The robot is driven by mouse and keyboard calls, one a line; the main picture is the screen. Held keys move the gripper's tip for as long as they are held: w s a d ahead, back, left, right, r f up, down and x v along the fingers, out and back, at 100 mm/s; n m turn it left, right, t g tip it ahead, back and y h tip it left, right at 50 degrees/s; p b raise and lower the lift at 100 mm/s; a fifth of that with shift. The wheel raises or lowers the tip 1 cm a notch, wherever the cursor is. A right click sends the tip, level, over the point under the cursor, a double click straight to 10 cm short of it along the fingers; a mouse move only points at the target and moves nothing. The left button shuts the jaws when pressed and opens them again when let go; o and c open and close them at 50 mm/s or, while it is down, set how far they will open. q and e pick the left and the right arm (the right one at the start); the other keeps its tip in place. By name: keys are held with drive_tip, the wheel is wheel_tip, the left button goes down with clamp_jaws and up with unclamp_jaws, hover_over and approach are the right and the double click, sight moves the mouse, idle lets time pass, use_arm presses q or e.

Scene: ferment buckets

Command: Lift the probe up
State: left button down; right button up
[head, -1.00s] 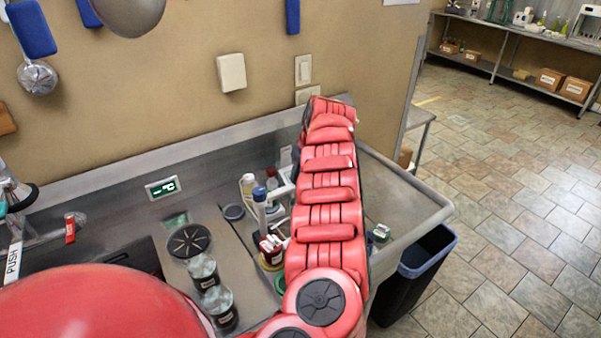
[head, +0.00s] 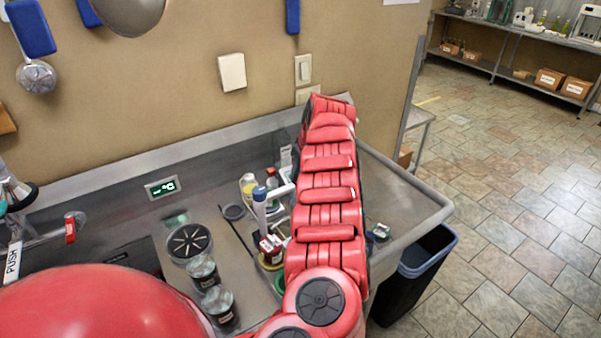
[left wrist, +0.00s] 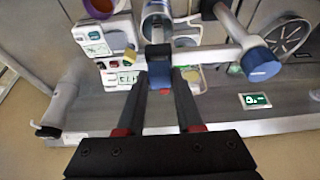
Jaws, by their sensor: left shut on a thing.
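A pale horizontal bar (left wrist: 212,56) passes beside the probe to a stand post with a blue cap (left wrist: 262,65). The blue cap also shows in the head view (head: 259,194), where my red arm hides the gripper and the probe. My right gripper is in neither view.
Bottles (head: 249,184) and small jars crowd around the stand. Dark jars (head: 218,305) and a round slotted lid (head: 189,242) lie left. A dark bin (head: 413,275) stands right.

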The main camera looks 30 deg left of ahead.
use_arm(q)
drive_tip(key=r+b, duration=0.2)
drive_tip(key=b, duration=0.1)
drive_tip(key=shift+a, duration=0.15)
wheel_tip(320, 180, up, 4)
drive_tip(key=shift+f, duration=0.15)
drive_tip(key=shift+w, duration=0.15)
drive_tip(key=c, duration=1)
unclamp_jaws()
drive_tip(key=o, duration=0.4)
drive_tip(key=shift+d, duration=0.2)
drive_tip(key=shift+o, duration=0.2)
